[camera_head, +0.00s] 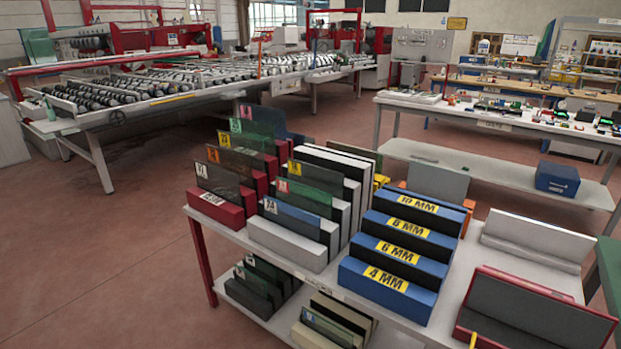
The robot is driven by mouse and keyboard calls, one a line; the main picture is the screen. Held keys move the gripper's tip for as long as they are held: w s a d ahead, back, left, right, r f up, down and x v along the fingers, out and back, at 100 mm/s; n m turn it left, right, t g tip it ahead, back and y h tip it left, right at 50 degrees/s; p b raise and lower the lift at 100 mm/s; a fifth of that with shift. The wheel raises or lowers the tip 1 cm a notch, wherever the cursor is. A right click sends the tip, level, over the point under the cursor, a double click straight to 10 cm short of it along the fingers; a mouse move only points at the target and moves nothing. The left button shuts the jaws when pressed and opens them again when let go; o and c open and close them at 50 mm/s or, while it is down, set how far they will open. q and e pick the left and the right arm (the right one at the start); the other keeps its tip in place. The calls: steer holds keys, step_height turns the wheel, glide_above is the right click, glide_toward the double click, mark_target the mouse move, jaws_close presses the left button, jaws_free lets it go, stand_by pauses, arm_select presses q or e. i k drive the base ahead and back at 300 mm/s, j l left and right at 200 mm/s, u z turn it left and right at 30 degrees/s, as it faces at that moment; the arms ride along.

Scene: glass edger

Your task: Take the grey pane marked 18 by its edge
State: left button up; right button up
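Several panes stand on edge in slotted racks on the table in front of me, each with a small coloured tag. The tag numbers are too small for me to read surely, so I cannot tell which pane is marked 18. A grey-blue pane (300,221) with a white tag stands in the front slot of the white rack (287,247). A dark pane (224,186) with a white tag stands at the front of the red rack (215,211). A larger plain grey pane (437,183) stands behind the blue blocks. Neither of my grippers is in view.
Blue blocks with yellow thickness labels (386,276) stand right of the white rack. A red-framed tray (535,316) and a pale grey holder (537,241) lie further right. More panes stand on the lower shelf (262,307). Open floor (120,250) lies to the left.

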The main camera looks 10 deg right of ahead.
mark_target(332, 182)
steer(key=i+j+z, duration=0.35)
steer(key=i+j, duration=1.05)
steer(key=j, duration=0.15)
